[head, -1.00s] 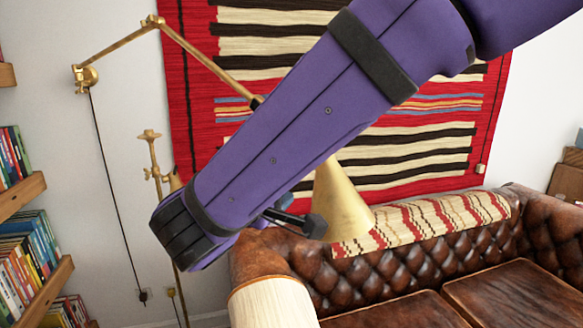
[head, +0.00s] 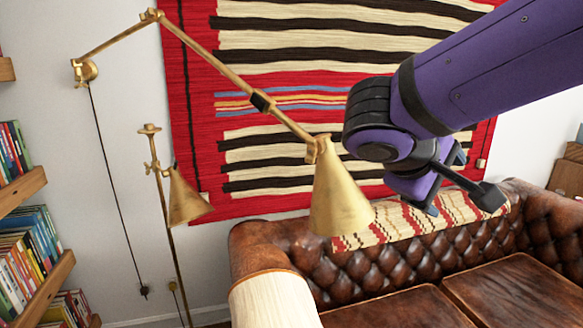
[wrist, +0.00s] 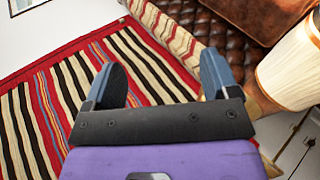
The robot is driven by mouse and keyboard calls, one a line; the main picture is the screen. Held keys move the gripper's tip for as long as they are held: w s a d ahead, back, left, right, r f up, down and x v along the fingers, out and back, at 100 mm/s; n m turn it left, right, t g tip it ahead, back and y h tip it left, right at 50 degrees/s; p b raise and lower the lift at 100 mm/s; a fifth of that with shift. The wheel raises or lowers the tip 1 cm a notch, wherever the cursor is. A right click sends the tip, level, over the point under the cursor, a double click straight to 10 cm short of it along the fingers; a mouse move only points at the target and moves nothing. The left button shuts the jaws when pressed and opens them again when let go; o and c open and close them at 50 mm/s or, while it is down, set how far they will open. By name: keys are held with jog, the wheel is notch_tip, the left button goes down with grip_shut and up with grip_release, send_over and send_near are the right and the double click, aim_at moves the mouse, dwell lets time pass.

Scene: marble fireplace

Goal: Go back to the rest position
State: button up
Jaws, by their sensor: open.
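My purple and black arm reaches in from the upper right in the head view. My gripper (head: 440,185) is at its end, in front of the striped wall rug and above the sofa back. The wrist view also shows my gripper (wrist: 160,78), its two dark fingers wide apart with nothing between them. No object is held.
A brass wall lamp (head: 341,195) hangs just left of my gripper. A brass floor lamp (head: 186,198) and bookshelves (head: 30,255) are farther left. A striped rug (head: 190,110) covers the wall.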

jog(key=s+d+f+m+y, duration=0.1)
jog(key=s+d+m+y, duration=0.5)
jog(key=s, duration=0.6)
jog(key=shift+s+d+f+y, duration=0.3)
jog(key=shift+d+y, duration=0.9)
jog(key=shift+y, duration=0.5)
